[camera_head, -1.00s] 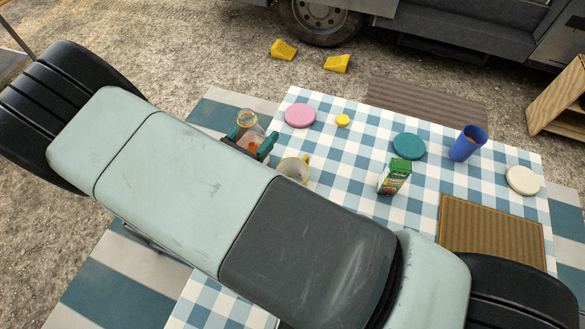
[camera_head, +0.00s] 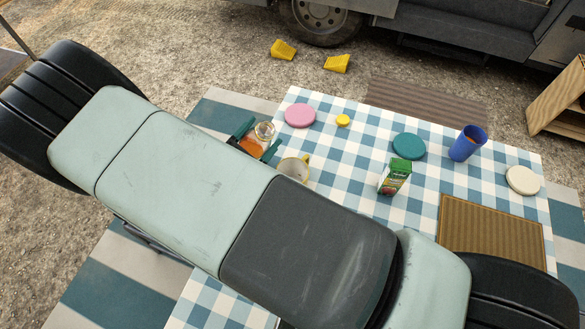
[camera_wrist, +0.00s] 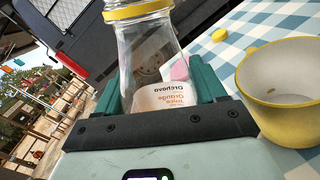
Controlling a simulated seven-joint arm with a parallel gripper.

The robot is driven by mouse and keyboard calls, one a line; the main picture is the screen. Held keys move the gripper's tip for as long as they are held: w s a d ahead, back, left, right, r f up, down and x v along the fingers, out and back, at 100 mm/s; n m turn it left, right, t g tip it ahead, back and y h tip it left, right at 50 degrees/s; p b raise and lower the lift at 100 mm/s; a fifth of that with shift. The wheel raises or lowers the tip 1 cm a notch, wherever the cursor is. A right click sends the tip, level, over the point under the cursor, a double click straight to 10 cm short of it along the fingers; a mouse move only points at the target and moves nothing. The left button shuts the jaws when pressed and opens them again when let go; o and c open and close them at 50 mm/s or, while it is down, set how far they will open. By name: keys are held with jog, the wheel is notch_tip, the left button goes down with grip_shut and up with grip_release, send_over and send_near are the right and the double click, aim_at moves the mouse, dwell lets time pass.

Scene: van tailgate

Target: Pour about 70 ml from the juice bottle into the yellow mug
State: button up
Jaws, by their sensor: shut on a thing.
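The juice bottle (camera_head: 264,131) is clear, with a yellow rim, an open mouth and orange juice low inside. My gripper (camera_head: 258,142) is shut on its body; the wrist view shows the green fingers on either side of the bottle (camera_wrist: 148,50) and its orange juice label. The bottle is tilted, its mouth apart from the mug. The yellow mug (camera_head: 305,172) stands on the table just right of and nearer than the gripper; it also shows in the wrist view (camera_wrist: 262,120). Its inside is pale with a small yellow spot. No stream is visible.
On the checked cloth (camera_head: 340,150) are a pink disc (camera_head: 300,115), a yellow lid (camera_head: 342,120), a teal disc (camera_head: 409,146), a juice carton (camera_head: 394,177), a blue cup (camera_head: 467,144), a cream disc (camera_head: 522,180) and a brown ribbed mat (camera_head: 490,232). My arm hides the near table.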

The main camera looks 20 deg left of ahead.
jog(key=shift+d+f+m, duration=0.3)
jog(key=shift+m, duration=0.7)
jog(key=shift+a+r+m, duration=0.2)
jog(key=shift+r+m, duration=0.15)
jog(key=shift+m, duration=0.55)
jog(key=shift+a+f+m, duration=0.25)
jog(key=shift+f+m, duration=0.45)
jog(key=shift+f, duration=0.45)
jog(key=shift+w+a+f+m, duration=0.1)
jog(key=shift+a+f+m, duration=0.1)
jog(key=shift+f+m, duration=0.45)
jog(key=shift+a+r+m, duration=0.15)
jog(key=shift+r+m, duration=0.75)
jog(key=shift+m, duration=0.25)
jog(key=shift+d+r+m, duration=0.5)
jog(key=shift+r+m, duration=0.2)
jog(key=shift+m, duration=0.2)
jog(key=shift+r, duration=0.15)
jog(key=shift+d+r+m, duration=0.25)
jog(key=shift+r+m, duration=0.75)
jog(key=shift+m, duration=0.6)
jog(key=shift+s+r, duration=0.1)
jog(key=shift+s, duration=0.1)
